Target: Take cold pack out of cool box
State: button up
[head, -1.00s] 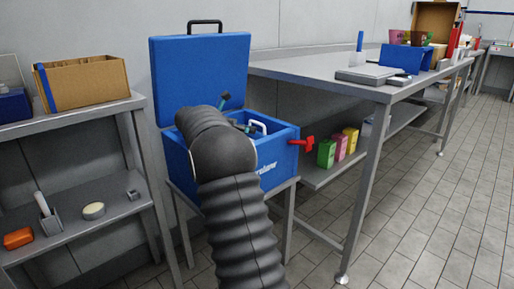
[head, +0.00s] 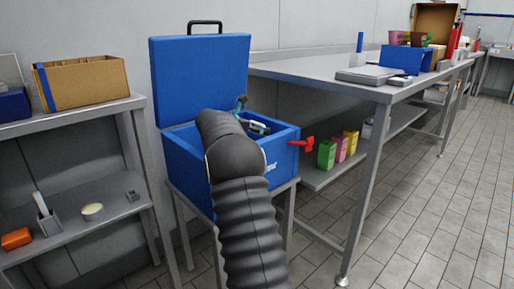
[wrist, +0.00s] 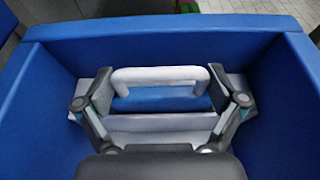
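The blue cool box (head: 284,160) stands on a metal stand with its lid (head: 200,75) raised. In the wrist view its blue walls (wrist: 285,85) surround my gripper (wrist: 160,95). The cold pack (wrist: 160,122) is a pale grey-white block inside the box, with a white handle (wrist: 160,73) and blue showing under the handle. My gripper is open, with one finger at each side of the handle; I cannot tell whether they touch it. In the head view my arm hides much of the box opening, and the pack cannot be made out clearly.
A red tap (head: 301,145) sticks out from the box's right side. A metal table (head: 320,72) stands to the right, with green, pink and yellow containers on its lower shelf. A shelf unit (head: 75,120) with a cardboard box (head: 85,82) is at left. Floor at right is clear.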

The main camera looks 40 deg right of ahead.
jog(key=c, duration=0.8)
jog(key=shift+c, duration=0.7)
jog(key=shift+r, duration=0.1)
